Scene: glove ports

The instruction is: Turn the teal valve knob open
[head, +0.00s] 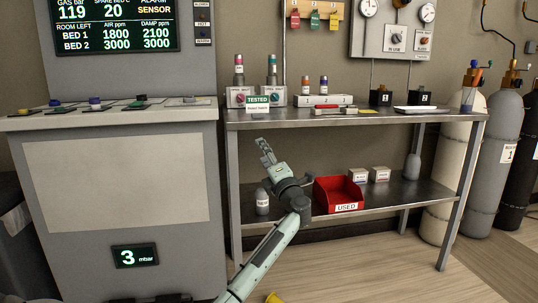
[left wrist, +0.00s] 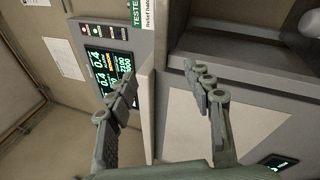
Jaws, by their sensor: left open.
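A small teal knob (head: 275,99) appears on the front of the right-hand of two pale valve blocks at the left end of the steel bench. The knob is small, and I cannot read its turn position. My left gripper (head: 263,146) is below and in front of the bench top, pointing up, apart from the knob. In the left wrist view its two fingers (left wrist: 160,76) are spread with nothing between them. The knob does not show there. My right gripper is not in view.
The left valve block has a reddish knob (head: 240,100). The bench (head: 345,119) has a lower shelf with a red "USED" bin (head: 338,194) and a grey bottle (head: 262,201). A console (head: 120,180) stands close on the left. Gas cylinders (head: 497,140) stand right.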

